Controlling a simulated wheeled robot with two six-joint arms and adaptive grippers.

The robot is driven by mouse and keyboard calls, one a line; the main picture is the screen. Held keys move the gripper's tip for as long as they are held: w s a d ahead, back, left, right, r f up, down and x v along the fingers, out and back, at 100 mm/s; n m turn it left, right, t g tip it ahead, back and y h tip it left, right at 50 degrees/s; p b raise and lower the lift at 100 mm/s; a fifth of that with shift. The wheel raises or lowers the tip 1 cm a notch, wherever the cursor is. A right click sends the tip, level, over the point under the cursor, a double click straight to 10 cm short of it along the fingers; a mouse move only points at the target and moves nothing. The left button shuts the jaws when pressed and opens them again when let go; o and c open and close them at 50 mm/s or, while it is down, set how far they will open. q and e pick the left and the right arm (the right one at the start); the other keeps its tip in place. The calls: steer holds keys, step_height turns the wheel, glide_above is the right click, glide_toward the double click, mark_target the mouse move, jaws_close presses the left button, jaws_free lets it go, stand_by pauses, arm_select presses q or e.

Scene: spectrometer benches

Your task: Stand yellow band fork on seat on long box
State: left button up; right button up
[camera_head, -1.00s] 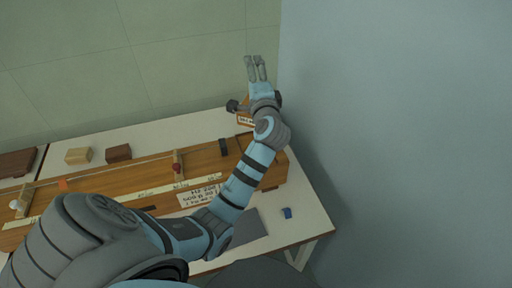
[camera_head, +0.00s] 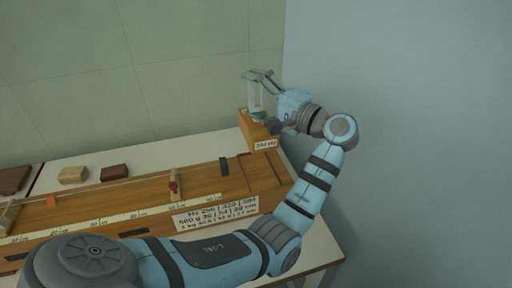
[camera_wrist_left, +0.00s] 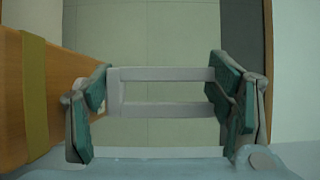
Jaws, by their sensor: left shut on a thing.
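In the left wrist view the fork (camera_wrist_left: 160,109) spans from one finger pad to the other. Its stem is hidden, and I cannot make out a yellow band on it. A wooden box (camera_head: 246,128) with an Hz label stands just below the gripper at the far right end of the table; its side shows an olive-yellow strip (camera_wrist_left: 35,90) in the left wrist view. I cannot tell whether the fork touches the box. The seat is hidden.
A long wooden instrument (camera_head: 130,195) with a scale and a number card (camera_head: 215,213) runs along the white table (camera_head: 205,150). Two small blocks, pale (camera_head: 73,175) and brown (camera_head: 114,172), lie behind it. A blue-grey wall (camera_head: 420,120) stands at right.

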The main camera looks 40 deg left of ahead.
arm_select(q)
step_height(320, 180, down, 13)
steer(key=shift+r+b, duration=0.15)
steer(key=shift+b, duration=0.85)
arm_select(e)
step_height(320, 180, down, 2)
steer(key=shift+f, duration=0.2)
arm_select(q)
steer(key=o, duration=1.9)
steer(key=shift+o, duration=0.2)
arm_select(e)
steer(key=shift+f, duration=0.1)
